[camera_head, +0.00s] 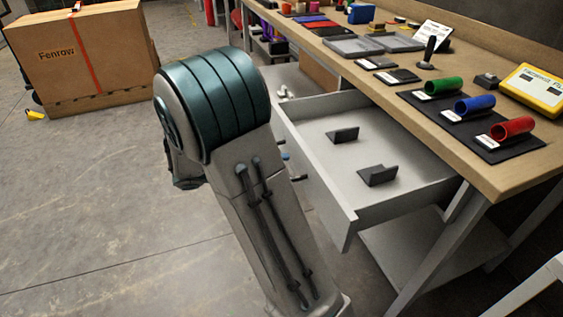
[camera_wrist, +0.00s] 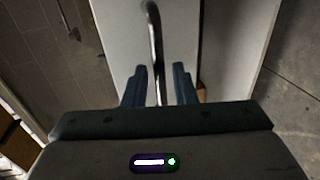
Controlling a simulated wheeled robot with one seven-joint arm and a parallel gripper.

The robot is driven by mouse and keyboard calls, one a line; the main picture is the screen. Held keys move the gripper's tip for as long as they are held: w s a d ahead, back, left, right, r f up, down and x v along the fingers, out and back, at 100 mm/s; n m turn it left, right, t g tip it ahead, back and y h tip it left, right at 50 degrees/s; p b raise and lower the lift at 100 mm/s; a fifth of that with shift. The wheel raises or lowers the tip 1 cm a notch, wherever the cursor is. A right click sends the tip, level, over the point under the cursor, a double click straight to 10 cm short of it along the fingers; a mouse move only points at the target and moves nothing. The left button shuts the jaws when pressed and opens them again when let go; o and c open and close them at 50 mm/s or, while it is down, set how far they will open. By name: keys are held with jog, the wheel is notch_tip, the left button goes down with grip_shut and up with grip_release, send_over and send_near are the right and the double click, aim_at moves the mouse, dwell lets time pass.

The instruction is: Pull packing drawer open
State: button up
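The drawer (camera_head: 400,200) under the workbench stands open, with its pale inside showing in the head view. Two dark angled holders (camera_head: 378,176) (camera_head: 343,134) stand on its floor. In the wrist view, its pale front (camera_wrist: 118,35) is ahead of my gripper (camera_wrist: 160,85). The dark bar handle (camera_wrist: 155,50) runs down between my two blue-grey fingers. The fingers are apart, with a visible gap beside the handle, so they are around it rather than clamped on it. In the head view, my arm hides most of the gripper and the drawer front.
The workbench top (camera_head: 395,88) holds green, blue and red cylinders on a dark mat (camera_head: 470,128), grey trays and a yellow device (camera_head: 533,90). A large cardboard box (camera_head: 85,65) stands at the back left. The concrete floor at left (camera_head: 90,200) is clear.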

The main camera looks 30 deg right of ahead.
jog(key=p+v, duration=0.2)
jog(key=v, duration=1)
jog(key=shift+a, duration=0.3)
jog(key=s+d+r+y+p, duration=0.3)
jog(key=s+r+y+p, duration=0.5)
jog(key=s+r+p, duration=0.25)
jog(key=s+a+r+t+y+p, duration=0.2)
jog(key=s+r+y+p, duration=0.1)
jog(key=r+p, duration=0.2)
jog(key=s+a+r+n+t+y+p, duration=0.1)
jog(key=s+r+t+y+p, duration=0.1)
jog(key=r+p, duration=0.4)
notch_tip(320, 180, up, 2)
jog(key=shift+s+a+r+n+t+y+p, duration=0.1)
jog(key=shift+s+a+n+t+y+p, duration=0.4)
jog(key=shift+y, duration=0.7)
jog(key=shift+w+d, duration=0.1)
